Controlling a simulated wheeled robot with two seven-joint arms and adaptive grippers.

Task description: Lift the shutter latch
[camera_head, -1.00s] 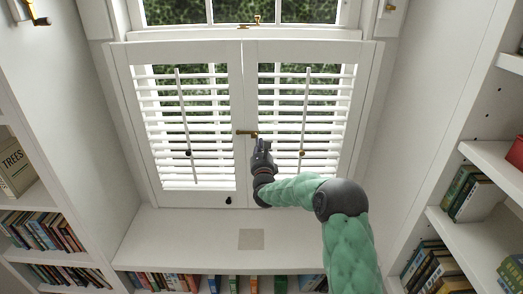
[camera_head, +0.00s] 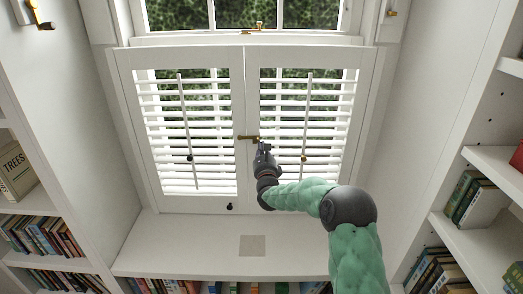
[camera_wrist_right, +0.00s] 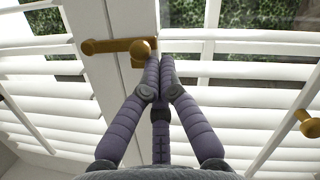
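The shutter latch (camera_head: 247,138) is a small brass bar lying level across the seam between the two white louvred shutter panels. My right gripper (camera_head: 262,148) is just below and right of the latch in the head view. In the wrist view its purple fingers (camera_wrist_right: 158,62) are drawn together at the tips, close beside the knob on its right. I cannot tell whether they touch it. Nothing shows between the fingertips. My left gripper is not in view.
Tilt rods with knobs (camera_head: 304,158) run down both shutters (camera_head: 243,90). A dark knob (camera_head: 229,207) sits at the left panel's bottom. Bookshelves with books (camera_head: 15,172) flank both sides.

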